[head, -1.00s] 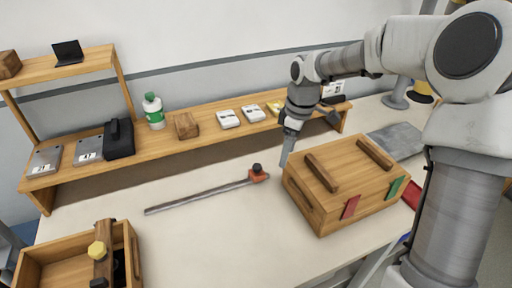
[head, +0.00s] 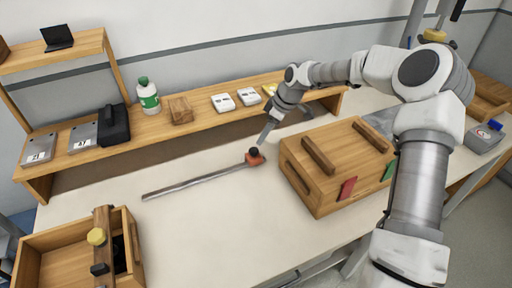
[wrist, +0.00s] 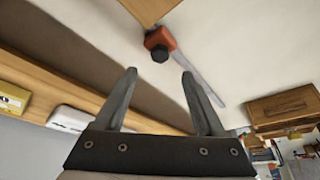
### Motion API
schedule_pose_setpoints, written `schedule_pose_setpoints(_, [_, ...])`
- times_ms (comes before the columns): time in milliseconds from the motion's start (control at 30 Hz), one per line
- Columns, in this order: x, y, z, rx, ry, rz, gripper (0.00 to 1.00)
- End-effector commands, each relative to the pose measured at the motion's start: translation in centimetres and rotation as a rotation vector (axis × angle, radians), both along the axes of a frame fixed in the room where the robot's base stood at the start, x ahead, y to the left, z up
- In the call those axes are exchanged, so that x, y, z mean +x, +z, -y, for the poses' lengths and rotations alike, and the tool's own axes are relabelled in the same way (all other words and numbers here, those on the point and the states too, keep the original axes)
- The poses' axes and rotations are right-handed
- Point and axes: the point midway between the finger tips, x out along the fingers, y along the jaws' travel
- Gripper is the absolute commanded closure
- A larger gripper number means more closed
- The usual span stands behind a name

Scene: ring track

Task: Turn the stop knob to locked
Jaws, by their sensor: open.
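The stop is a small orange-red block (head: 256,160) at the right end of a grey rail (head: 200,181) lying on the table. A dark knob (head: 253,152) sits on top of it. In the wrist view the orange block (wrist: 159,38) and its dark knob (wrist: 160,54) show ahead of the fingers, near the top middle. My gripper (head: 264,141) is close beside the knob, just above and to its right in the head view. In the wrist view my gripper (wrist: 158,80) has its two fingers apart with nothing between them. The knob's setting cannot be read.
A wooden box (head: 322,193) with slats stands right of the stop. A long wooden shelf (head: 150,131) runs behind, holding a bottle (head: 148,96), a wooden block and white boxes. An open wooden crate (head: 60,243) stands front left.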

Motion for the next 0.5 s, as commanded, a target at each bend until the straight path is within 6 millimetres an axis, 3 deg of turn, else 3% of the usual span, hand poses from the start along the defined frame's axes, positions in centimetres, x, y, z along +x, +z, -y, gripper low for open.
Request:
schedule_pose_setpoints(200, [0.6,-4.4,-1.7,0.0,0.001,-0.003,0.29])
schedule_pose_setpoints(500, [1.2,-7.4,-2.9,0.0,0.0,0.0,0.29])
